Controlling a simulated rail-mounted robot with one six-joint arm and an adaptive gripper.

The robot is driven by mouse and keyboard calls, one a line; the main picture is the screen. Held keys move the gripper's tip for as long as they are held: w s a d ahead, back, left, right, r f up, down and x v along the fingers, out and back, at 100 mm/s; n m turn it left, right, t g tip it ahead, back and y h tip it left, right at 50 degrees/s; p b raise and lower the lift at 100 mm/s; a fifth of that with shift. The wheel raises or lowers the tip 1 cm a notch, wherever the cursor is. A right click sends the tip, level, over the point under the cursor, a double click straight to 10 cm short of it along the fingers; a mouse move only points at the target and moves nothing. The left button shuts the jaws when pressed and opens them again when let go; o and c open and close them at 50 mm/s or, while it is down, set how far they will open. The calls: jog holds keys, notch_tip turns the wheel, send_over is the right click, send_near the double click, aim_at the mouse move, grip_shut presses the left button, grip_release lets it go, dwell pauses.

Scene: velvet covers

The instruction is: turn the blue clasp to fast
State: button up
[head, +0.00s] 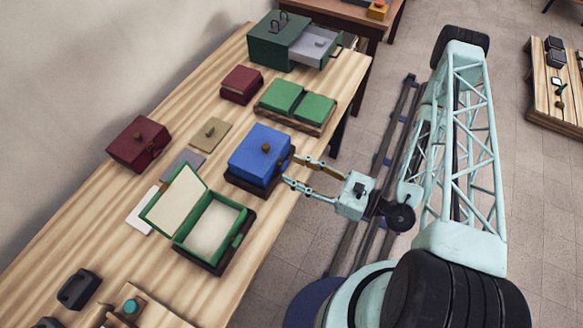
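I cannot tell whether the fingertips touch the box or the clasp.
A green box (209,229) stands open in front, its lid tilted to the left. Two green lids (297,101) on a wooden base lie behind. Dark red boxes (139,144) (241,84) and a green drawer cabinet (278,42) stand farther off.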

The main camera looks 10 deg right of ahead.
jog(key=shift+w+a, duration=0.45)
jog(key=shift+a, duration=0.15)
jog(key=shift+a, duration=0.1)
jog(key=c, duration=0.9)
